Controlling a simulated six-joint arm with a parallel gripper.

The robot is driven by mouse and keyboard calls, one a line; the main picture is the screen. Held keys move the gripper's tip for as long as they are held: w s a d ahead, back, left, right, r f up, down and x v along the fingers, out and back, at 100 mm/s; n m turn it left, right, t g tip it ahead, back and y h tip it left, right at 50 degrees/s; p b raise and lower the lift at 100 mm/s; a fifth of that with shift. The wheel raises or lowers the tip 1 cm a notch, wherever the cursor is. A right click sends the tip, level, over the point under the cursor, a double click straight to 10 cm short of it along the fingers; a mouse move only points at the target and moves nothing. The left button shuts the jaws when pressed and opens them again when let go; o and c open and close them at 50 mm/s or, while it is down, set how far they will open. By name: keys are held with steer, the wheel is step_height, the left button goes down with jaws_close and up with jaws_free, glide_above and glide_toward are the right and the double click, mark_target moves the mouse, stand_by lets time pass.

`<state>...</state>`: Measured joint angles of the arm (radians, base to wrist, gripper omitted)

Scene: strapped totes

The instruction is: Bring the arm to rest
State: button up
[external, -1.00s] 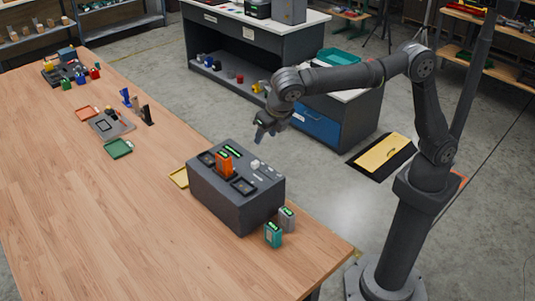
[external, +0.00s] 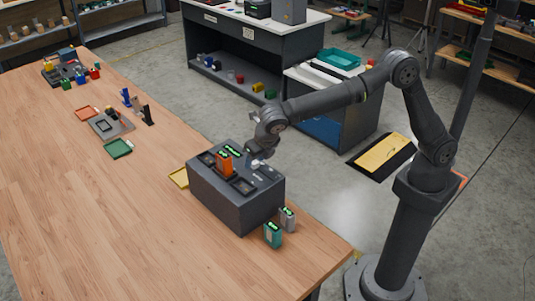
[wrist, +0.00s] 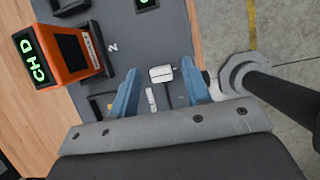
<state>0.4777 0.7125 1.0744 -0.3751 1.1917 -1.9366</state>
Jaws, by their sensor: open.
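My gripper (wrist: 168,92) is open and empty, its two blue fingers spread above the top of a dark grey box-shaped station (external: 226,207). In the wrist view a small white switch-like piece (wrist: 161,74) shows between the fingertips; I cannot tell whether anything touches it. In the external view my gripper is at the station's back right edge, and the fingers are hard to make out. An orange block with a lit green display (wrist: 60,57) stands in a slot of the station, left of my gripper; it also shows in the external view (external: 225,164).
A teal block (external: 272,235) and a grey block (external: 287,218) stand on the wooden table (external: 130,235) beside the station. A green tray (external: 118,149) and several small items are farther off. The near left of the table is clear.

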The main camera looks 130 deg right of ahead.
mark_target(269, 178)
steer(key=a, duration=0.8)
steer(key=shift+f, duration=0.25)
steer(key=s+a+r+m, duration=0.1)
steer(key=a+r+m, duration=0.2)
steer(key=r+m, duration=0.2)
steer(key=s+a+r+m+t, duration=0.1)
steer(key=a+r+m, duration=0.2)
steer(key=r, duration=0.8)
steer(key=m, duration=0.2)
steer(key=shift+s+a+r+m, duration=0.2)
steer(key=shift+r+m, duration=0.1)
steer(key=shift+r, duration=0.1)
stand_by(2.0)
steer(key=n, duration=0.3)
steer(key=w+n, duration=0.1)
steer(key=n, duration=0.2)
steer(key=w+n+g, duration=0.1)
steer(key=n, duration=0.2)
steer(key=shift+w+a+f+n, duration=0.1)
steer(key=shift+a+f+n, duration=0.1)
steer(key=shift+f+n, duration=0.2)
